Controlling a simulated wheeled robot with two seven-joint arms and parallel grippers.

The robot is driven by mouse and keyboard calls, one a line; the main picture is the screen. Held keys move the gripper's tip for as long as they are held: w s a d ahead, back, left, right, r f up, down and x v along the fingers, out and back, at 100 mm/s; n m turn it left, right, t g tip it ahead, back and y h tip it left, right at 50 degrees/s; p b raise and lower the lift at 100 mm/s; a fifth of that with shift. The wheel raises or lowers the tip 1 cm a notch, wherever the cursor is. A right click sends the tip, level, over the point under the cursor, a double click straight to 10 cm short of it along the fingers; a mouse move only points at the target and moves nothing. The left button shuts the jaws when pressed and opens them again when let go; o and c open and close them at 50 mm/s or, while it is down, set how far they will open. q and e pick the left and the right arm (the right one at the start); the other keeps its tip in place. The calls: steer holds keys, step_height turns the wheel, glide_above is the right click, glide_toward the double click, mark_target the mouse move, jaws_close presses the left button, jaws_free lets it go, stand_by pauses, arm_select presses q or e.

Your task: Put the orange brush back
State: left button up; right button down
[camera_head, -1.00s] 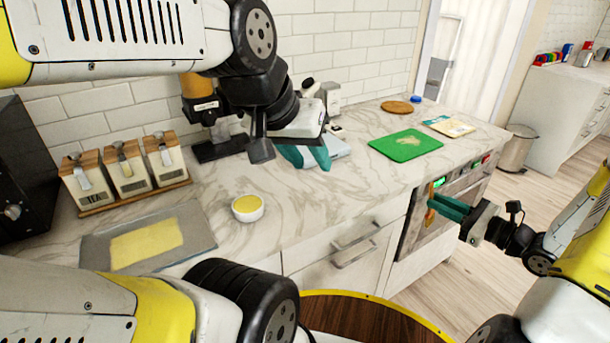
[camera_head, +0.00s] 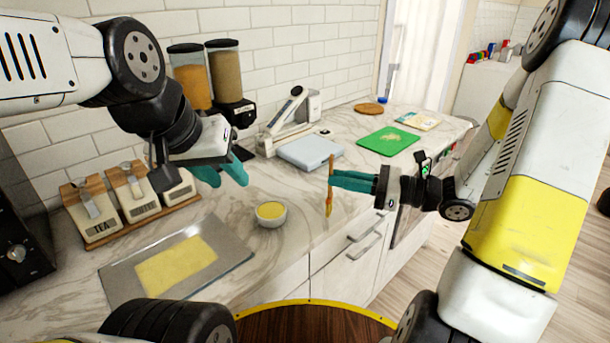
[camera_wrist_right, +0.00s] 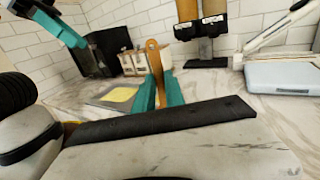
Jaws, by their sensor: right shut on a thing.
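The orange brush (camera_head: 329,202) has a brown wooden handle and hangs upright, bristles down, in front of the counter edge. My right gripper (camera_head: 334,181) is shut on its handle. In the right wrist view the brush handle (camera_wrist_right: 154,62) stands up between the teal fingers. My left gripper (camera_head: 222,173) is empty above the counter, left of the brush, with its teal fingers apart. A small white bowl (camera_head: 271,222) with yellow contents stands on the counter between the two grippers.
A grey tray (camera_head: 232,252) with a yellow sheet lies at the front left. Canisters (camera_head: 138,200) stand behind it. A light-blue scale-like box (camera_head: 310,150), a green board (camera_head: 388,141) and dispensers (camera_head: 222,85) are further back. The marble around the bowl is clear.

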steer(key=w+a+f, duration=0.2)
steer(key=w, duration=0.4)
steer(key=w+a+f, duration=0.3)
steer(key=w, duration=0.3)
steer(key=shift+w+a, duration=0.15)
steer(key=shift+w, duration=0.2)
steer(key=shift+f, duration=0.1)
steer(key=c, duration=1.4)
jaws_free()
